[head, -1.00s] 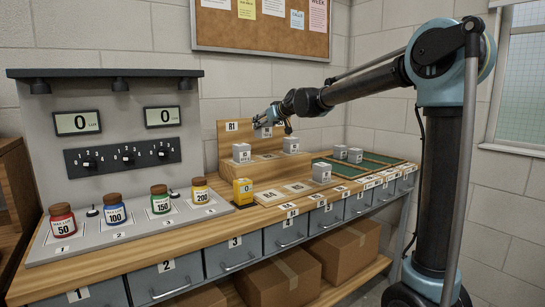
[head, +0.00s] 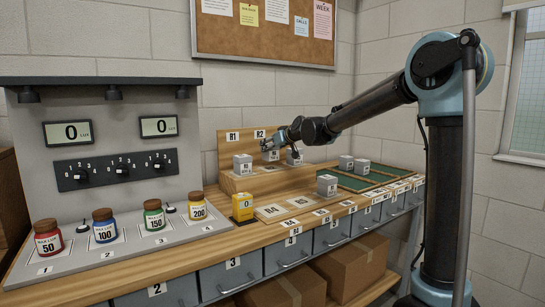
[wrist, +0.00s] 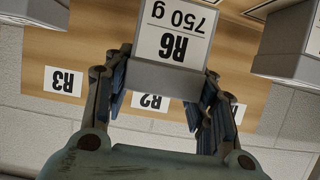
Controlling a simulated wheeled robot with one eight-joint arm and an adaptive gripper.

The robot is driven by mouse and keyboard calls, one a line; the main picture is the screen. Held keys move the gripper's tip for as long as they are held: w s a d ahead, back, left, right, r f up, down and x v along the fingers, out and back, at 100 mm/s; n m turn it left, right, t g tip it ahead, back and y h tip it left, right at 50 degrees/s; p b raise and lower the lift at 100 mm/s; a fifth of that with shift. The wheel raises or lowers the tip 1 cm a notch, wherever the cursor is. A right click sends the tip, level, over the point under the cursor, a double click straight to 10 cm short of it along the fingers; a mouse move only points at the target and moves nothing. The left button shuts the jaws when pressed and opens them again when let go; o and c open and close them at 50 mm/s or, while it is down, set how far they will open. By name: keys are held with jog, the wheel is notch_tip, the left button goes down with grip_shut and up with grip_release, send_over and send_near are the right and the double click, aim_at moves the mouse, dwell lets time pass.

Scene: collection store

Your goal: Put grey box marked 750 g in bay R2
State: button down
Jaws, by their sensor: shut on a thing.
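The grey box marked 750 g (wrist: 168,75) is between the fingers of my gripper (wrist: 167,84) in the wrist view, which shows the scene upside down. Its white label also reads R6. In the head view my gripper (head: 269,147) holds the box (head: 270,156) just below the R2 sign (head: 260,134) on the wooden back board, between two other grey boxes. I cannot tell whether the box's bottom touches the raised wooden step (head: 262,182).
A grey box (head: 242,165) stands left under R1, and another (head: 295,156) stands close on the right. A third box (head: 327,185) sits on the lower bench. Two more stand by the green tray (head: 365,181). A yellow device (head: 242,207) stands in front of the step.

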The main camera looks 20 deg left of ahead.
aim_at(274, 151)
jog(key=shift+s+f, duration=0.1)
jog(key=shift+f, duration=1.7)
jog(key=c, duration=0.7)
grip_release()
jog(key=v, duration=1.2)
jog(key=shift+d+f, duration=0.1)
jog(key=shift+d, duration=0.05)
